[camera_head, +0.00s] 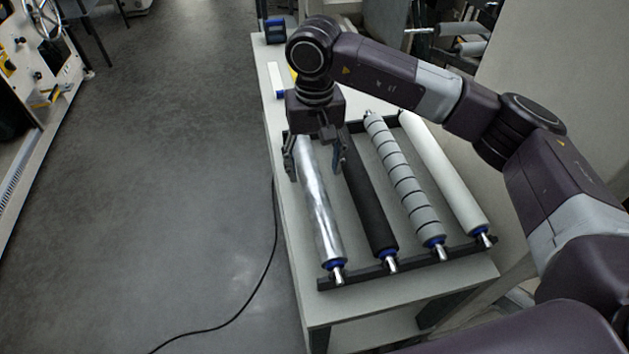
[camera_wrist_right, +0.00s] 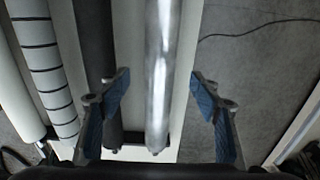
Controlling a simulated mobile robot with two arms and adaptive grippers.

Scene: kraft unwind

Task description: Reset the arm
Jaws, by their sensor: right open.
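My right gripper (camera_head: 314,162) is open above the shiny metal roller (camera_head: 321,213) at the left of the rack. In the head view its two fingers stand on either side of that roller's far part. The right wrist view shows the blue-padded fingers of the gripper (camera_wrist_right: 160,95) spread wide, with the metal roller (camera_wrist_right: 160,60) between them and not touched by either pad. The black roller (camera_wrist_right: 94,50) passes near the left finger there. My left gripper is not in view.
The rack (camera_head: 352,278) on the table (camera_head: 455,283) also holds a black roller (camera_head: 368,205), a grey banded roller (camera_head: 404,183) and a white roller (camera_head: 445,170). Blue items (camera_head: 275,32) stand at the table's far end. Open floor (camera_head: 170,190) lies left, with a black cable (camera_head: 262,280).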

